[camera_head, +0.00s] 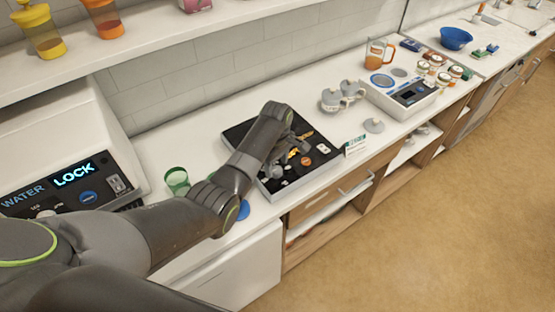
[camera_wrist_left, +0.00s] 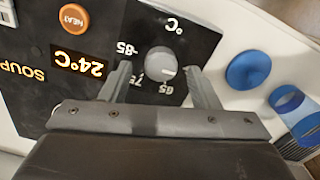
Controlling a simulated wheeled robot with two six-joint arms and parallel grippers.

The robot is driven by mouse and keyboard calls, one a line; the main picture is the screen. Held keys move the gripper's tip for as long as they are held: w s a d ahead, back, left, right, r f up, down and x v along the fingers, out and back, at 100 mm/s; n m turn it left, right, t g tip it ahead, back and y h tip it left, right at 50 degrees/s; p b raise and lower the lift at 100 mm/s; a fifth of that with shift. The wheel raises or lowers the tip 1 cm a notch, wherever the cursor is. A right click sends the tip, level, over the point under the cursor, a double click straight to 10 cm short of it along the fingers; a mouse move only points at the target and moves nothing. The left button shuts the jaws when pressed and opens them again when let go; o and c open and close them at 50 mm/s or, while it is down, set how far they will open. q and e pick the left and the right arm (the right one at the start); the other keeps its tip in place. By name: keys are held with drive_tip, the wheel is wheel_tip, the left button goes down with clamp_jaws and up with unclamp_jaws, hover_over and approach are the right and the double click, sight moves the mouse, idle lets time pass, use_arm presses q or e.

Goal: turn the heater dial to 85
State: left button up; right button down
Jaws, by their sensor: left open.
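The heater (camera_head: 318,172) is a black-topped unit on the counter. In the left wrist view its panel (camera_wrist_left: 215,38) shows upside down, with a SOUP label, an orange 24°C readout (camera_wrist_left: 77,62) and an orange HEAT button (camera_wrist_left: 73,18). The round grey dial (camera_wrist_left: 160,63) has marks 65, 75 and 85 around it. I cannot tell clearly where its pointer stands. My left gripper (camera_wrist_left: 158,70) is open, with one finger on each side of the dial; contact cannot be told. In the head view my left gripper (camera_head: 295,157) is over the heater, and the dial is hard to make out.
A green cup (camera_head: 177,180) and a blue round item (camera_head: 243,210) stand left of the heater. A water dispenser (camera_head: 65,120) reading LOCK is further left. Grey cups (camera_head: 331,100) and a white device (camera_head: 400,98) stand to the right. A shelf (camera_head: 160,48) runs above.

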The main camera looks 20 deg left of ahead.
use_arm(q)
drive_tip(key=shift+f, duration=0.8)
use_arm(e)
drive_tip(key=shift+w+a, duration=0.15)
drive_tip(key=shift+w, duration=0.3)
use_arm(q)
drive_tip(key=shift+s+r, duration=0.1)
drive_tip(key=shift+c, duration=0.6)
drive_tip(key=c, duration=0.9)
use_arm(e)
drive_tip(key=shift+s, duration=0.15)
